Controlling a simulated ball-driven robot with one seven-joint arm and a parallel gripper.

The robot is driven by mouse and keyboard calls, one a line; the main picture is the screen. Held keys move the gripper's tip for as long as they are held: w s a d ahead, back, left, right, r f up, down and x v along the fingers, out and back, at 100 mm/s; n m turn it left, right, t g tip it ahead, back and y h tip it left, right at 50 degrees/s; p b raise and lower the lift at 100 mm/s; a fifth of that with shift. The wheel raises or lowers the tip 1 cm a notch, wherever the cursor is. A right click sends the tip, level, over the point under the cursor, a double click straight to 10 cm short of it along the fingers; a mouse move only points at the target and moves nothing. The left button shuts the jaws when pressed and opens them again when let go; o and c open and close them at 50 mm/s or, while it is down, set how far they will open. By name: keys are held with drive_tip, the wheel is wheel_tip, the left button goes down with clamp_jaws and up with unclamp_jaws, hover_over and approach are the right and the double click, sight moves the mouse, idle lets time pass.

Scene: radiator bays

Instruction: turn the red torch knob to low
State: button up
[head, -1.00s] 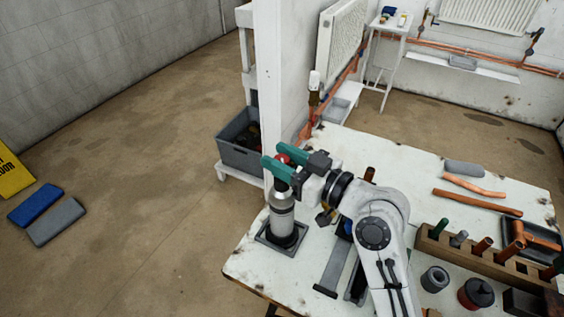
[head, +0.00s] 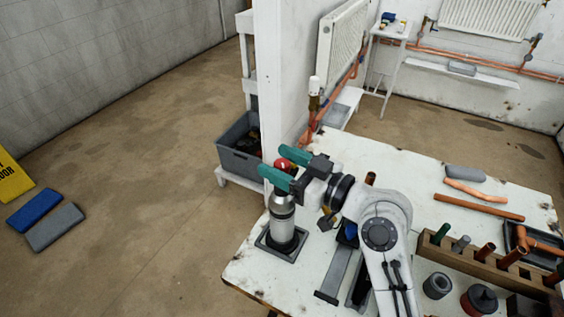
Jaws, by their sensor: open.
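The red torch knob (head: 282,164) sits at the top of the grey torch cylinder (head: 282,218), with a small white mark on its face. The torch stands upright on a dark square base (head: 282,243) at the table's left corner. My gripper (head: 270,164) is open, its two teal fingers at knob height, one behind the knob and one in front. The near finger hides the knob's lower part and the torch neck. I cannot tell whether either finger touches the knob.
The white table (head: 400,165) holds a wooden rack (head: 480,262) with several tubes, copper pipes (head: 478,206) and a grey cloth-like piece (head: 464,172) on the right.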

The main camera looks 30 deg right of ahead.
drive_tip(key=b+v, duration=0.1)
drive_tip(key=v, duration=0.9)
drive_tip(key=shift+s+d+b, duration=0.2)
drive_tip(key=shift+s+b, duration=0.15)
drive_tip(key=shift+b, duration=0.05)
drive_tip(key=shift+f, duration=0.15)
